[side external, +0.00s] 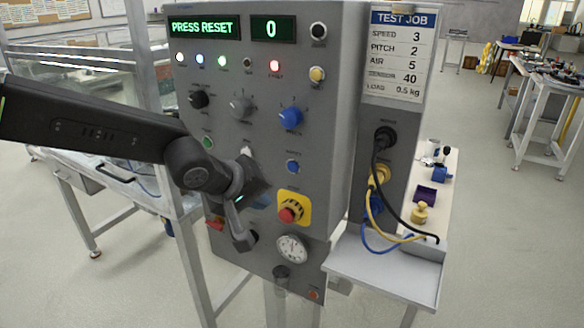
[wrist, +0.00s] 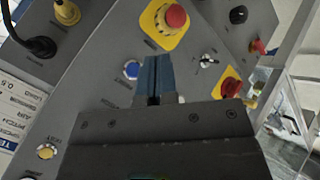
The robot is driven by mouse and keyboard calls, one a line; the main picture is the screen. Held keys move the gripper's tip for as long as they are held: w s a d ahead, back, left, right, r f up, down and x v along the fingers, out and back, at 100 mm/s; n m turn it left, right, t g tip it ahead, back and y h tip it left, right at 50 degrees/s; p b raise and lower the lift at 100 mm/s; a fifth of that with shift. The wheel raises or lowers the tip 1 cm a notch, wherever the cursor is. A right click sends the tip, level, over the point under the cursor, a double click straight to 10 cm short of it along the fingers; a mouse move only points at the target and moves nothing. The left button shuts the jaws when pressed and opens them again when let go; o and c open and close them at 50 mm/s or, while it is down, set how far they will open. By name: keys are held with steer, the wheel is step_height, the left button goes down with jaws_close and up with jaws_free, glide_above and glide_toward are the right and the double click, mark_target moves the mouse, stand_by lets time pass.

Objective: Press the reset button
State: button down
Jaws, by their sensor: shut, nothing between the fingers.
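The grey control panel (side external: 225,130) has a green display reading PRESS RESET (side external: 203,28).
A blue knob (side external: 290,117) and a grey knob (side external: 241,107) stick out above. A gauge (side external: 292,249) sits below the stop. Black, yellow and blue cables hang from sockets at the right, above a small shelf (side external: 385,275). A red switch on yellow (wrist: 229,87) is right of my gripper.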

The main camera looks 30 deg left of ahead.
mark_target(293, 167)
steer(key=shift+w, duration=4.4)
steer(key=shift+w, duration=0.15)
steer(key=shift+w, duration=0.25)
steer(key=shift+w, duration=0.45)
steer(key=shift+s, duration=0.9)
